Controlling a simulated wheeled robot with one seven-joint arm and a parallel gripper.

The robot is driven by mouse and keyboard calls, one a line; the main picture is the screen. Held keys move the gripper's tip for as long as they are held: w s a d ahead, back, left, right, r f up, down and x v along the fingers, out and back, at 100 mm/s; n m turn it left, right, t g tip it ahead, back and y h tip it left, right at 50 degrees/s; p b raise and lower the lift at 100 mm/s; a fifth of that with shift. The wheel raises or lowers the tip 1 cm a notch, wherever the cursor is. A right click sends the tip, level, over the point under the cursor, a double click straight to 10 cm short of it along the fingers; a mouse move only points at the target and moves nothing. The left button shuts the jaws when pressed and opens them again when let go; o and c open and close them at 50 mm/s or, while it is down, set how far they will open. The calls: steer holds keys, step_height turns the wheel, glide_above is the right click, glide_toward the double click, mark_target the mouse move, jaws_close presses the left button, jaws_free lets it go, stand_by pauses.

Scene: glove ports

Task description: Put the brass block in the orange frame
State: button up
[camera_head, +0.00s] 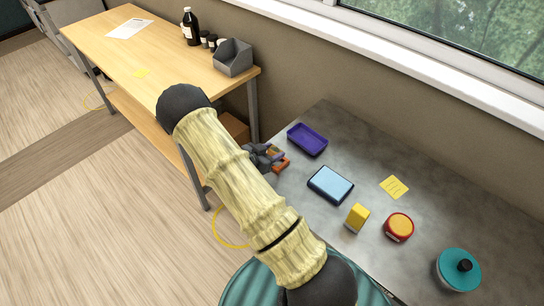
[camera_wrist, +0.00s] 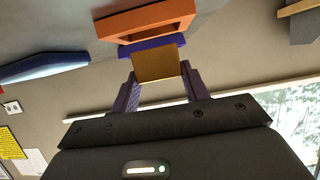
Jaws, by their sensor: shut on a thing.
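My gripper (camera_wrist: 160,85) is shut on the brass block (camera_wrist: 158,66), a tan-gold piece between its two purple fingers. A purple-blue strip (camera_wrist: 152,46) lies right past the block's far end; I cannot tell what it belongs to. The orange frame (camera_wrist: 145,21) is just beyond that strip, with its opening partly in view. In the head view my gripper (camera_head: 265,157) is at the left edge of the grey table, and the orange frame (camera_head: 281,164) shows beside it. My arm hides part of this area, and I cannot tell whether block and frame touch.
On the grey table (camera_head: 350,140) are a purple tray (camera_head: 307,140), a light blue tray (camera_head: 330,184), a yellow block (camera_head: 357,218), a red-orange tin (camera_head: 398,227) and a teal pot (camera_head: 458,270). A wooden bench (camera_head: 110,55) stands at left. The wall and window run behind.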

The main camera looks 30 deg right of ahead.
steer(key=shift+f, duration=1.4)
steer(key=shift+f, duration=0.15)
steer(key=o, duration=1.3)
steer(key=shift+r+p, duration=0.2)
steer(key=shift+p, duration=0.15)
steer(key=b+v, duration=0.2)
steer(key=v, duration=1)
steer(key=shift+b, duration=0.35)
